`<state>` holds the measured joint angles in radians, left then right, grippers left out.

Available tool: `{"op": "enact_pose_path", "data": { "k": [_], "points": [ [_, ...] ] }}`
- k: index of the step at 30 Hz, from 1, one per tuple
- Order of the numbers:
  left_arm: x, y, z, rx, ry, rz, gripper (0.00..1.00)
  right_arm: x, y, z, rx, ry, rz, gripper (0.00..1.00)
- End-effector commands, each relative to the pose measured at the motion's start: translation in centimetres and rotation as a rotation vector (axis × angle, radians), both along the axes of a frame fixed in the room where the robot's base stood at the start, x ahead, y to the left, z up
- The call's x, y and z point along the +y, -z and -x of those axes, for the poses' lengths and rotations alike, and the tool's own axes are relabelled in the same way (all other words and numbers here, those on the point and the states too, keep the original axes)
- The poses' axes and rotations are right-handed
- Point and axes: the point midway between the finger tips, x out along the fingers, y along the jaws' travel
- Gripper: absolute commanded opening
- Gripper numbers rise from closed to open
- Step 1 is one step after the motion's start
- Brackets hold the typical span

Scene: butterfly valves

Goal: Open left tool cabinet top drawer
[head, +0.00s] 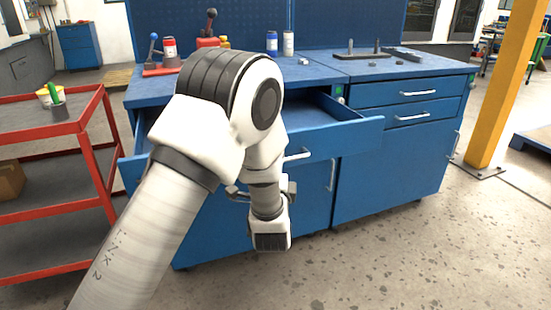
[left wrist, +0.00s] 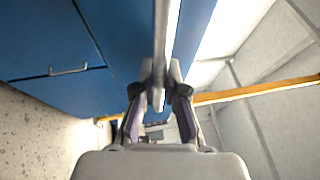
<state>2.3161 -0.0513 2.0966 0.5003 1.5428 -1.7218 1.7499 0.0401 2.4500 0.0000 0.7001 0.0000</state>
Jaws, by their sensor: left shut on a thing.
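The left tool cabinet (head: 308,205) is blue and stands behind my left arm. Its top drawer (head: 345,137) is pulled out, and part of its inside shows to the right of my arm. The drawer's pale bar handle (head: 298,155) shows only at its right end; my arm hides the rest. In the left wrist view my left gripper (left wrist: 160,95) is shut on the handle (left wrist: 161,45), with a finger on each side of the bar. In the head view my arm hides the fingertips. My right gripper is not in view.
A red cart (head: 85,115) stands at the left. Another blue cabinet (head: 400,150) with shut drawers adjoins at the right. Bottles (head: 288,43) and tools stand on the worktop. A yellow post (head: 505,80) stands further right. The floor in front is clear.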

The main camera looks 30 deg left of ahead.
Motion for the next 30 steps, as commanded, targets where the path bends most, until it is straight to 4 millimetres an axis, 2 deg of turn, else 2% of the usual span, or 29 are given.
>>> {"op": "enact_pose_path", "data": {
  "k": [8,9,11,12,22,30],
  "points": [
    [0.0,0.0,0.0,0.000,0.000,0.000,0.00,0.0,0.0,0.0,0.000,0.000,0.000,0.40],
    [0.0,0.0,0.0,0.000,0.000,0.000,0.14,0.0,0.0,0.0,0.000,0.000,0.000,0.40],
    [0.0,0.0,0.0,0.000,0.000,0.000,0.36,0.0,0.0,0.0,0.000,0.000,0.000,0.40],
    [0.0,0.0,0.0,0.000,0.000,0.000,0.37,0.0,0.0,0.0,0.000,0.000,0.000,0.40],
    [-0.2,0.1,0.4,0.001,0.001,-0.001,0.37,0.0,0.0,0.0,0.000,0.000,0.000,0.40],
    [-2.5,1.0,4.7,0.002,0.004,-0.005,0.37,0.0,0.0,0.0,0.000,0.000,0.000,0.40]
  ]
}}
